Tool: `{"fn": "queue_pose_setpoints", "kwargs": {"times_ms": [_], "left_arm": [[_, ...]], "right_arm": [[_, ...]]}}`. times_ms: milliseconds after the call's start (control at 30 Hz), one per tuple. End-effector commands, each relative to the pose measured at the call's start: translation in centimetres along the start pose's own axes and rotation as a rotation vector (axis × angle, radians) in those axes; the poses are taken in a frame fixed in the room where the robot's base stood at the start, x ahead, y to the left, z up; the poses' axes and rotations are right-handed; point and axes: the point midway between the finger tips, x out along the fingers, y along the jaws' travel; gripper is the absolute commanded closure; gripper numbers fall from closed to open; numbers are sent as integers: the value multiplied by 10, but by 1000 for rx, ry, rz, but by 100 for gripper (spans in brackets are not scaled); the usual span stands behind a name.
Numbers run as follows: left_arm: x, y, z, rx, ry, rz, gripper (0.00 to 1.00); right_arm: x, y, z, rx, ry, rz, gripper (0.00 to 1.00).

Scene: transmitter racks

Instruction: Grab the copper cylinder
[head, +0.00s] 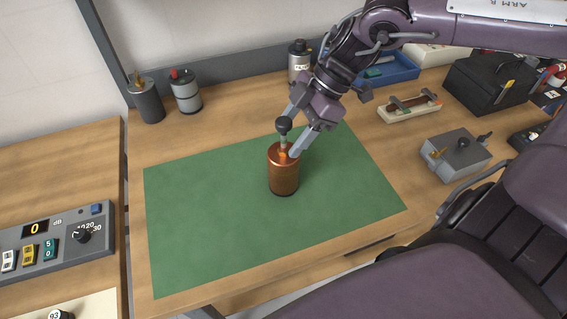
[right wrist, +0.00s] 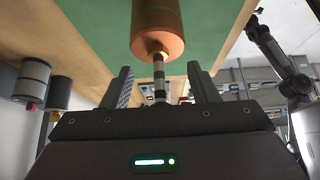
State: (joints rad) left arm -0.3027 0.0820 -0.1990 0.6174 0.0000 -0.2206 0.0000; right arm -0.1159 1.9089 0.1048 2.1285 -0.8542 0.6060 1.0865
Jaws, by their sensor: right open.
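The copper cylinder (head: 284,175) stands upright on the green mat (head: 205,215). A thin stem with a dark knob (head: 284,124) rises from its top. My right gripper (head: 289,137) is open, with its fingers on either side of the stem, just above the cylinder. In the right wrist view the copper cylinder (right wrist: 157,20) shows at the top, and its striped stem lies between the two open fingers (right wrist: 158,73), with a gap on each side. My left gripper is outside the head view; a dark arm (right wrist: 282,60) at the right of the wrist view seems mine, its jaws unclear.
Two canisters (head: 186,92) (head: 147,100) stand at the back left and another (head: 299,60) behind my gripper. A grey box (head: 455,155) and a wooden tray with rods (head: 410,107) stand right of the mat. A dial panel (head: 55,245) is at left. The mat around the cylinder is clear.

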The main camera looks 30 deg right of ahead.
Motion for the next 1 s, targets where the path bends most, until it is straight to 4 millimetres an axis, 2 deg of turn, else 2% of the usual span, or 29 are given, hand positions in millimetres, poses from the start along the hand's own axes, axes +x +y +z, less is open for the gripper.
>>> {"fn": "queue_pose_setpoints", "kwargs": {"times_ms": [200, 467, 867, 900, 1000], "left_arm": [[-1, 0, -3, 0, 5, 0, 51], [-1, 0, -4, 0, 6, 0, 51], [-1, 2, -5, 0, 8, 2, 51], [-1, 2, -5, 0, 8, 2, 51], [-1, 2, -5, 0, 8, 2, 51]], "right_arm": [[17, 0, 0, 1, -2, 0, 46], [18, 1, 0, 0, -1, 2, 46], [18, 0, 0, 0, -1, 2, 97], [18, 0, 0, 0, -1, 2, 100], [18, 0, 0, -1, -1, 2, 100]]}}
